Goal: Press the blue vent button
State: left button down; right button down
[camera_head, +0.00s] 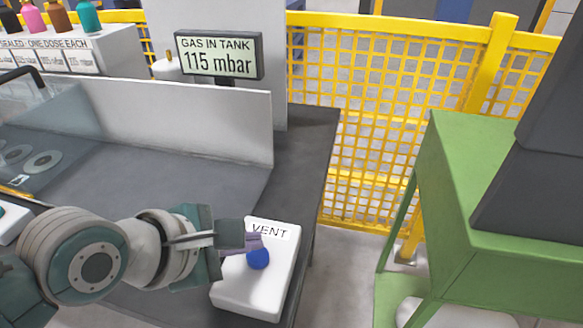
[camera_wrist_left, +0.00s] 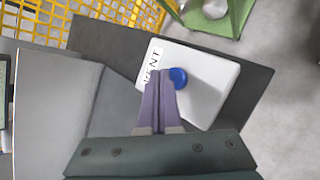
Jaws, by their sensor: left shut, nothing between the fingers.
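The blue vent button (camera_head: 258,259) sits on a white box labelled VENT (camera_head: 246,296) near the right end of the dark bench. The button also shows in the left wrist view (camera_wrist_left: 178,77), on the white box (camera_wrist_left: 212,85). My left gripper (camera_head: 256,242) is shut and empty. Its purple fingertips (camera_wrist_left: 157,82) appear right beside the button, overlapping its edge in the picture. I cannot tell whether they touch it. My right gripper is not in view.
A display (camera_head: 219,57) reads "GAS IN TANK 115 mbar". Yellow mesh fencing (camera_head: 390,110) lies beyond, and a green stand (camera_head: 480,180) is at the right. Coloured bottles (camera_head: 60,17) stand at the upper left.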

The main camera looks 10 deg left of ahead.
aim_at(250, 259)
pick_arm(q)
jog(key=shift+f, duration=0.15)
jog(key=shift+f, duration=0.25)
jog(key=shift+f+b, duration=0.45)
jog(key=shift+f, duration=0.2)
dwell(0.9)
jog(key=shift+r, duration=0.1)
jog(key=shift+r+p, duration=0.95)
jog(key=shift+p, duration=0.3)
jog(key=shift+r, duration=0.1)
notch_tip(250, 259, up, 5)
jog(key=p, duration=0.6)
dwell(0.5)
